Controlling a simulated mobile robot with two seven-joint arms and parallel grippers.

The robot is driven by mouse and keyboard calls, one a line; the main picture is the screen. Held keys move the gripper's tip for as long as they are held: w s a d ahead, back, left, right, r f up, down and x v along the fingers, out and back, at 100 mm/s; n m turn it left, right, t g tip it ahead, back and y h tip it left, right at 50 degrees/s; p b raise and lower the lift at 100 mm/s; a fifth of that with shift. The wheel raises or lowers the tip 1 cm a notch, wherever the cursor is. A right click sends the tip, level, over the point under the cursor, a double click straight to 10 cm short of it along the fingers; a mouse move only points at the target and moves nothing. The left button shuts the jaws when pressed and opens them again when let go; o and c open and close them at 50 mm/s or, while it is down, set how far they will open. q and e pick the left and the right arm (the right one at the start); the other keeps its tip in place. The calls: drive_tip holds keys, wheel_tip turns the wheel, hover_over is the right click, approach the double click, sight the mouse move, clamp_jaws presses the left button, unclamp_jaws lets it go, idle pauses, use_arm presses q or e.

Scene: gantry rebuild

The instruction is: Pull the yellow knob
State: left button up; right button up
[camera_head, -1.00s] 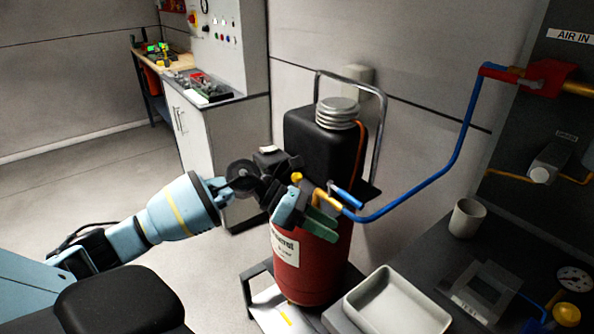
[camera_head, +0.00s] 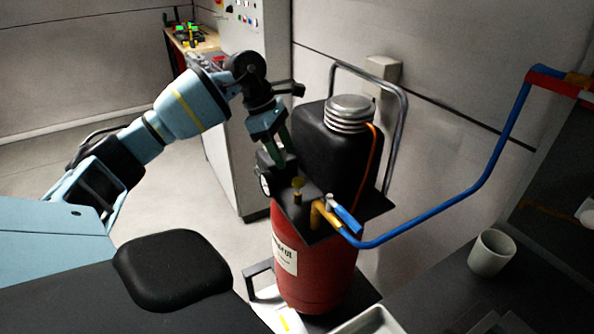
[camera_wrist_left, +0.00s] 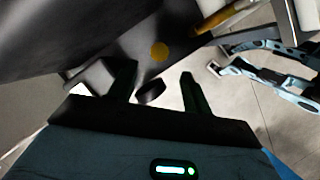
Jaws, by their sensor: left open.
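The yellow knob (camera_head: 298,184) is a small dull-yellow cap on a short brass stem, on the black top plate of the red tank (camera_head: 318,262). It also shows as a yellow disc in the left wrist view (camera_wrist_left: 159,51), beyond the fingertips. My left gripper (camera_head: 280,143) is open, with green fingers, above and left of the knob and apart from it. In the left wrist view its two fingers (camera_wrist_left: 157,82) are spread, with a small black round part between them in the picture. My right gripper is not in view.
A brass pipe with a blue lever (camera_head: 345,218) stands right of the knob and feeds a blue hose (camera_head: 435,212). A black canister (camera_head: 335,158) and a metal handle rise behind. A grey cup (camera_head: 491,252) stands on the dark bench. Floor at left is clear.

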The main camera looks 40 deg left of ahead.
sight(297, 179)
use_arm(q)
drive_tip(key=x, duration=0.6)
drive_tip(key=shift+d, duration=0.1)
drive_tip(key=shift+w+d+f, duration=0.15)
drive_tip(key=shift+f, duration=0.4)
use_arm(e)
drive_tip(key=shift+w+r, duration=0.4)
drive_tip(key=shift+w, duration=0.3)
